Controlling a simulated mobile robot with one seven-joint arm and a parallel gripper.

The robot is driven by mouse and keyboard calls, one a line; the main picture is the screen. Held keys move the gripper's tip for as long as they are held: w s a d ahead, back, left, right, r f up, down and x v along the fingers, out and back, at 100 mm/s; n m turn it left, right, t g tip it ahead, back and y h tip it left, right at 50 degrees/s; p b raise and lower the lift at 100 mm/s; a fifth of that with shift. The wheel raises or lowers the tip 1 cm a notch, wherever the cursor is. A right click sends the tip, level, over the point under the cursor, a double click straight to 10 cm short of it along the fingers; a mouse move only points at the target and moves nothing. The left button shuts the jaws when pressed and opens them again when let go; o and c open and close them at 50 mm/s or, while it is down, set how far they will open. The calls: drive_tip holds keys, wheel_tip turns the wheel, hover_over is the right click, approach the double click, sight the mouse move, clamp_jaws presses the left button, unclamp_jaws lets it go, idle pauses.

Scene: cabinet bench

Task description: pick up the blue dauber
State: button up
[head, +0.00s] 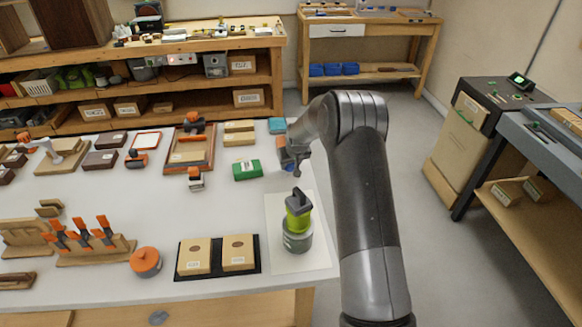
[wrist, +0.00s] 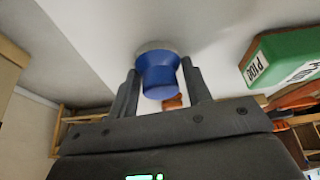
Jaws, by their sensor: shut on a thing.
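The blue dauber (wrist: 160,78) shows in the wrist view as a deep blue, tapered body with a pale grey end at the top of the picture. My gripper (wrist: 160,88) is shut on it, with one dark finger on each side of the blue body. In the head view my gripper (head: 291,160) is over the right edge of the white bench top, just right of the green box (head: 247,170). There my gripper and wrist hide most of the dauber. I cannot tell whether its pale end touches the bench.
The green box is close beside my gripper and also shows in the wrist view (wrist: 285,55). A lime-green and grey tool (head: 298,222) stands on a white sheet nearer the front. Stamps and wooden blocks fill the left of the bench. Grey floor lies to the right.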

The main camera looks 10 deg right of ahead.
drive_tip(key=c, duration=0.4)
drive_tip(key=shift+o, duration=0.2)
drive_tip(key=shift+r, duration=0.15)
